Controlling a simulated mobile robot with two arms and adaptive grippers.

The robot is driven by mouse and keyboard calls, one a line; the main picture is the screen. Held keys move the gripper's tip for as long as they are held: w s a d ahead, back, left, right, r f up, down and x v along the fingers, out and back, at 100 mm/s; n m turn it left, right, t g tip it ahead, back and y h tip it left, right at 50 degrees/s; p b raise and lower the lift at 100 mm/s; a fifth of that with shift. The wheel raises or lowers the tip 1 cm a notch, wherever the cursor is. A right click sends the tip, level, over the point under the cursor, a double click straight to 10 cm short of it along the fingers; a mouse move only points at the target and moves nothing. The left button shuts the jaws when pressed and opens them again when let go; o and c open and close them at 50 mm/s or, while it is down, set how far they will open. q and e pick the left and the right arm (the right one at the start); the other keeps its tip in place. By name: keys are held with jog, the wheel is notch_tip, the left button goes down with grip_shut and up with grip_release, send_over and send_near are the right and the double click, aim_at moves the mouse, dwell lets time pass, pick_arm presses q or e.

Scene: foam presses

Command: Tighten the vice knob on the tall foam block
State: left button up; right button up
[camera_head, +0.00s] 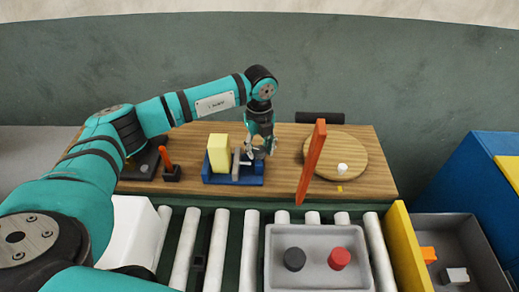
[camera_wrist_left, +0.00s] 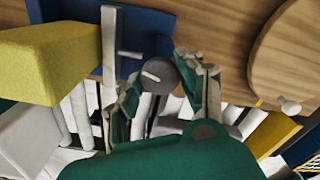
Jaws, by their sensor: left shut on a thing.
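The tall yellow foam block (camera_head: 218,153) stands upright in a blue vice (camera_head: 222,180) on the wooden table. In the left wrist view the foam block (camera_wrist_left: 55,62) is at the left, beside the vice's grey upright jaw plate (camera_wrist_left: 110,60). The round grey vice knob (camera_wrist_left: 157,76) lies right of that plate, with a light bar across its face. My left gripper (camera_head: 262,150) reaches down at the right end of the vice. In the left wrist view its fingers (camera_wrist_left: 160,82) are on both sides of the knob, shut on it. My right gripper is not in view.
Right of the vice stand an orange-red bar (camera_head: 312,160) and a round wooden disc (camera_head: 350,153) with a white knob. A small orange-handled stand (camera_head: 171,172) is at the left. In front, a grey tray (camera_head: 318,279) holds a black and a red piece on rollers.

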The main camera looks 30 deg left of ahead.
pick_arm(q)
jog(key=m+b, duration=0.4)
jog(key=m, duration=0.2)
jog(key=shift+f, duration=0.1)
jog(key=m+b, duration=0.4)
jog(key=m, duration=0.2)
jog(key=shift+w+m, duration=0.1)
jog(key=shift+m, duration=0.2)
jog(key=m+b, duration=0.3)
jog(key=m, duration=0.3)
jog(key=m+b, duration=0.1)
jog(key=m, duration=0.2)
jog(key=shift+m, duration=0.3)
jog(key=shift+r+m+b, duration=0.2)
jog(key=shift+m+b, duration=0.25)
jog(key=shift+m, duration=0.75)
jog(key=o, duration=1.2)
